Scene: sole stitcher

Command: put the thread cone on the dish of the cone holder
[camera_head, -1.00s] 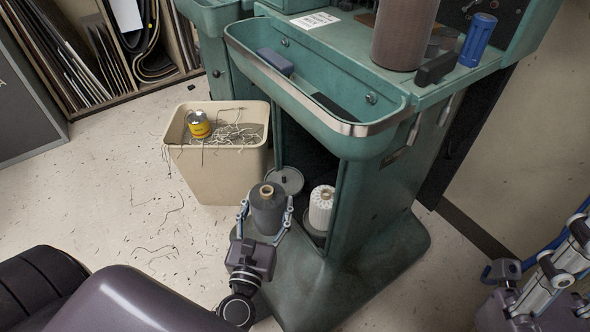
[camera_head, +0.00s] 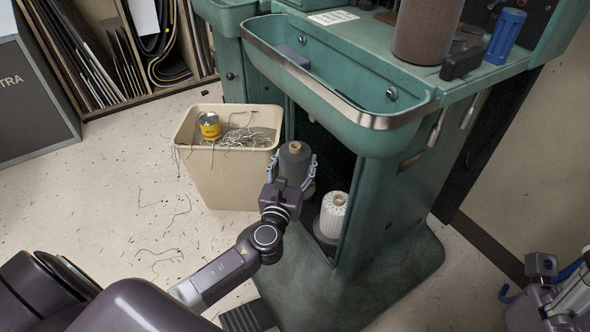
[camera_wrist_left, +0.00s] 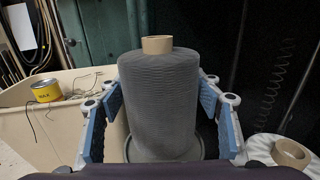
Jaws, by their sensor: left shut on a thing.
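The dark grey thread cone (camera_head: 294,163) has a tan tube top and stands upright between my left gripper's (camera_head: 290,172) fingers. In the left wrist view the blue pads of the left gripper (camera_wrist_left: 165,108) close on both sides of the cone (camera_wrist_left: 160,95). The round grey rim of a dish of the cone holder (camera_wrist_left: 200,149) shows around the cone's lower end. I cannot tell whether the cone touches it. In the head view my gripper and the cone mostly hide that dish. My right gripper (camera_head: 562,290) is partly in view at the lower right, away from the cone.
A white thread cone (camera_head: 333,215) stands on the holder right of the grey one; its top shows in the wrist view (camera_wrist_left: 291,152). A beige bin (camera_head: 225,180) with thread scraps and a yellow can (camera_head: 209,126) stands left. The green machine (camera_head: 385,215) rises close behind and right.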

